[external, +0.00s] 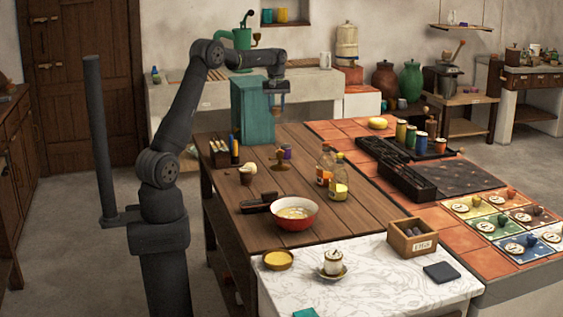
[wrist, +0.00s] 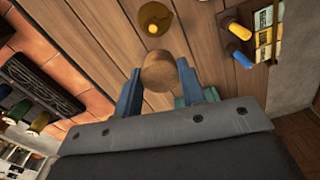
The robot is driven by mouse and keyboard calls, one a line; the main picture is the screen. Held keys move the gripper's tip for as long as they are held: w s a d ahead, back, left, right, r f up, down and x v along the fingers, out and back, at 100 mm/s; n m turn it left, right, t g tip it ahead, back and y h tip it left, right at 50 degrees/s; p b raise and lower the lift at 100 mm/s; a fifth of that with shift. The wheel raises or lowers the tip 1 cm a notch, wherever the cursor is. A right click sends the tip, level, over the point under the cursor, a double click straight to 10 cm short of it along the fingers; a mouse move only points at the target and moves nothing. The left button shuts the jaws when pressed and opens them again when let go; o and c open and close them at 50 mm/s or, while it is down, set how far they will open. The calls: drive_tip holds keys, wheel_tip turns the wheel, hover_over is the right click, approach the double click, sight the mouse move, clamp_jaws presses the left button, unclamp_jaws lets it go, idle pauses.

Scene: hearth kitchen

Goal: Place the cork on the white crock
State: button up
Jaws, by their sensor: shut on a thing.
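My gripper (wrist: 158,82) is shut on the cork (wrist: 159,70), a round brown piece between its two blue fingers in the wrist view. In the external view my gripper (external: 279,104) hangs above the far part of the wooden table (external: 240,213), beside a teal box. The cork is too small to make out there. A small white pot (external: 333,262), which looks like the white crock, stands upright on a saucer on the pale marbled front slab. It is well apart from my gripper and outside the wrist view.
A brass stand (external: 283,160) is on the table below my gripper; it also shows in the wrist view (wrist: 165,22). Two bottles (external: 338,180), a red bowl (external: 291,213), a yellow dish (external: 278,259) and a wooden box (external: 411,238) stand nearer the front.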

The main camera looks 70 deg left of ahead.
drive_tip(key=w+d+m, duration=0.3)
drive_tip(key=w+d, duration=0.2)
drive_tip(key=d, duration=0.7)
drive_tip(key=w+d+m, duration=0.2)
drive_tip(key=w+d, duration=0.2)
drive_tip(key=d, duration=0.8)
drive_tip(key=s+d+m, duration=0.1)
drive_tip(key=d+m, duration=0.4)
drive_tip(key=d, duration=2)
drive_tip(key=s+d+m, duration=0.3)
drive_tip(key=s+d, duration=0.2)
drive_tip(key=d, duration=0.6)
drive_tip(key=s+d+m, duration=0.2)
drive_tip(key=s+d, duration=0.4)
drive_tip(key=d, duration=0.5)
drive_tip(key=s+d+m, duration=0.5)
drive_tip(key=s+d, duration=1)
drive_tip(key=s, duration=0.2)
hover_over(334, 254)
drive_tip(key=f, duration=1.1)
drive_tip(key=shift+s, duration=0.4)
drive_tip(key=shift+w+a+f, duration=0.1)
drive_tip(key=shift+w+f, duration=0.25)
drive_tip(key=shift+w, duration=0.05)
drive_tip(key=shift+f, duration=1.9)
